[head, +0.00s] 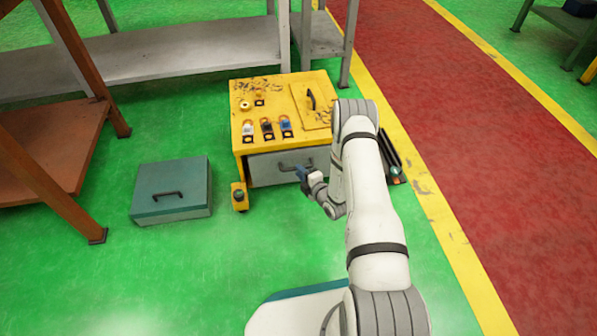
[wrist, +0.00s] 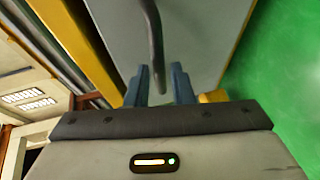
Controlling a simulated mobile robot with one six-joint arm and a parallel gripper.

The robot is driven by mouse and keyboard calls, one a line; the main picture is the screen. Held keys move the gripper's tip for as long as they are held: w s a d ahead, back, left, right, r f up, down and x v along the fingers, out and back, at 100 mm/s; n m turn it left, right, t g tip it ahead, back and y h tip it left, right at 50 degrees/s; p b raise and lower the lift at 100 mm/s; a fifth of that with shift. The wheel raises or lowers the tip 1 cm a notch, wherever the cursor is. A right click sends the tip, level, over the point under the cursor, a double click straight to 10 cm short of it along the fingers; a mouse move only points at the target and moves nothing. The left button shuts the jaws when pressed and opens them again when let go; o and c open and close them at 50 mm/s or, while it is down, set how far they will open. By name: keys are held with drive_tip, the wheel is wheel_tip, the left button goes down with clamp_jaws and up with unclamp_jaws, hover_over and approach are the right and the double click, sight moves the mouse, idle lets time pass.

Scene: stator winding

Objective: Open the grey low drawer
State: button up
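The grey low drawer (head: 264,170) sits in the lower front of the yellow cabinet (head: 253,93) and looks shut. Its dark handle (head: 296,166) is on the drawer front, partly near my arm in the head view. In the wrist view the grey drawer front (wrist: 199,33) fills the top middle, and the dark curved handle (wrist: 153,35) runs down toward the fingers. My gripper (wrist: 161,84) has two blue fingers standing apart, with the handle's end appearing in the gap between them. Whether the fingers touch the handle cannot be told. In the head view my gripper (head: 302,174) is just in front of the drawer.
A teal box (head: 172,188) with a handle stands on the green floor to the left. Several small items lie on the cabinet top. Dark bars (head: 390,155) lie right of the cabinet. Orange and grey shelving stands left and behind. Floor in front is clear.

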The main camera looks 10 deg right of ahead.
drive_tip(key=shift+b+x, duration=0.45)
drive_tip(key=shift+x, duration=1.15)
drive_tip(key=shift+c, duration=0.2)
clamp_jaws()
